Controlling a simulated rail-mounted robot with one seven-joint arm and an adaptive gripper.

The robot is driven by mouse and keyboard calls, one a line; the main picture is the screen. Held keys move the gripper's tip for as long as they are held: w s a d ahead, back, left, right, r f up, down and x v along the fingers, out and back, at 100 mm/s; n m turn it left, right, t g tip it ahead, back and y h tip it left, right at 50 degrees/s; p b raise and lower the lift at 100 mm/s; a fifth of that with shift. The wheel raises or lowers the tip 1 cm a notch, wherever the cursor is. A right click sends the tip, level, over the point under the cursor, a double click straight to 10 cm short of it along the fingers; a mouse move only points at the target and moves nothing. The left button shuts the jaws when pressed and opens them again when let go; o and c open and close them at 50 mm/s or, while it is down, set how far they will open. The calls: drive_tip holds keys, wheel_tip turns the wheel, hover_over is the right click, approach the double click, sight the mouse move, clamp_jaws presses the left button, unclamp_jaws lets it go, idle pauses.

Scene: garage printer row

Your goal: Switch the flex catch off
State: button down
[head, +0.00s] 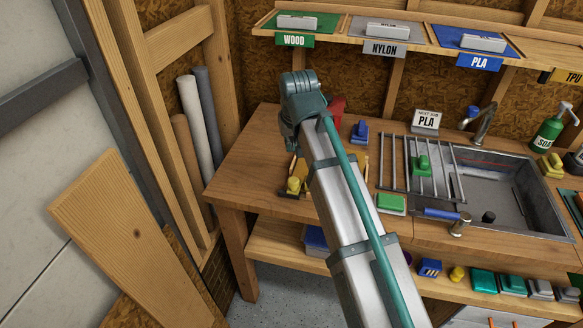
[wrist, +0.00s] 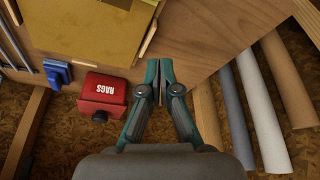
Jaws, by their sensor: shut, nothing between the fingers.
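My gripper (wrist: 160,85) is shut and empty in the wrist view, its teal fingertips together above the wooden bench. A tan-yellow board (wrist: 100,28) lies ahead of the fingers, and a thin light strip edges its near right side. I cannot pick out the flex catch for sure in either view. A small yellow piece (head: 293,184) shows just left of my arm.
Upright rolls (head: 194,112) stand left of the bench (head: 252,150). A drying rack (head: 391,165) and sink (head: 505,180) lie right of my arm.

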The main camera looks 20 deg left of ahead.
sight(295, 182)
drive_tip(key=shift+f, duration=0.1)
drive_tip(key=p+x, duration=0.2)
drive_tip(key=x, duration=0.7)
drive_tip(key=shift+w+a+f, duration=0.1)
drive_tip(key=shift+a, duration=0.05)
drive_tip(key=s+d, duration=0.1)
drive_tip(key=s+p, duration=0.1)
drive_tip(key=shift+s+d+f, duration=0.2)
drive_tip(key=shift+s+d, duration=0.1)
drive_tip(key=shift+d, duration=0.05)
drive_tip(key=shift+s+d+f+p, duration=0.15)
drive_tip(key=shift+s+d+p, duration=0.05)
drive_tip(key=shift+s+p, duration=0.15)
drive_tip(key=shift+s, duration=0.1)
drive_tip(key=s, duration=0.5)
drive_tip(key=shift+d, duration=0.25)
drive_tip(key=shift+f, duration=0.1)
